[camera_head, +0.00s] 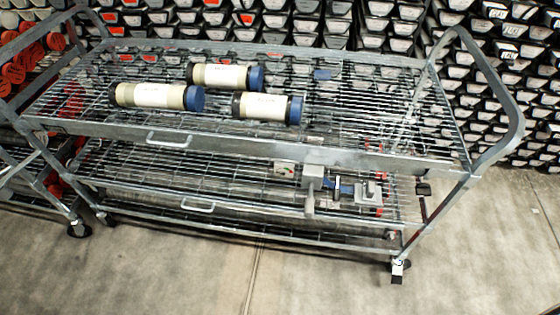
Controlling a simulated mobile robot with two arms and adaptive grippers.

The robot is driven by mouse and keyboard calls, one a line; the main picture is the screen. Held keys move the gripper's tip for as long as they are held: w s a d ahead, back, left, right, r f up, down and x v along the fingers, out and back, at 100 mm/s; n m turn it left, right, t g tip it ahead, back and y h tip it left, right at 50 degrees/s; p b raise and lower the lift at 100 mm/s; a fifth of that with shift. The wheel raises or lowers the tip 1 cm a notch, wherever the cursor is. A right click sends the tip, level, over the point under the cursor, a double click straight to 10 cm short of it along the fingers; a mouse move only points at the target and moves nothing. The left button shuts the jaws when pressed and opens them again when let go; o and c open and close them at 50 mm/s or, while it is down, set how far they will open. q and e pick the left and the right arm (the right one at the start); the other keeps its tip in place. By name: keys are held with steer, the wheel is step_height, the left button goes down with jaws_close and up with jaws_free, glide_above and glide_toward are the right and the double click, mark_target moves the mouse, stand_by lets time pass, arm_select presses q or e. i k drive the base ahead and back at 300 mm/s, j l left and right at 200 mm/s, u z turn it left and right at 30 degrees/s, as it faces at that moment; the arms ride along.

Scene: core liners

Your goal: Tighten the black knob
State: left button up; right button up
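I cannot single out a black knob with certainty. A grey and blue clamp-like device (366,193) sits on the lower shelf of the metal cart (270,145), with a small dark part near its middle. A small black piece (423,188) shows by the cart's right end, too small to identify. Three cream core liners lie on the top wire shelf: one at the left (150,95), one at the back (222,75) and one at the right (262,107). Each has a blue cap at its right end and a black cap at its left end. Neither of my grippers is in view.
Racks of stacked dark trays with white labels (400,45) fill the wall behind the cart. Red and orange cylinder ends (55,42) show at the left beside another metal frame. The right part of the top shelf is mostly bare. The concrete floor (300,285) in front is clear.

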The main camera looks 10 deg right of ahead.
mark_target(422, 189)
steer(key=k+l, duration=0.1)
steer(key=k, duration=0.15)
steer(key=z, duration=1.3)
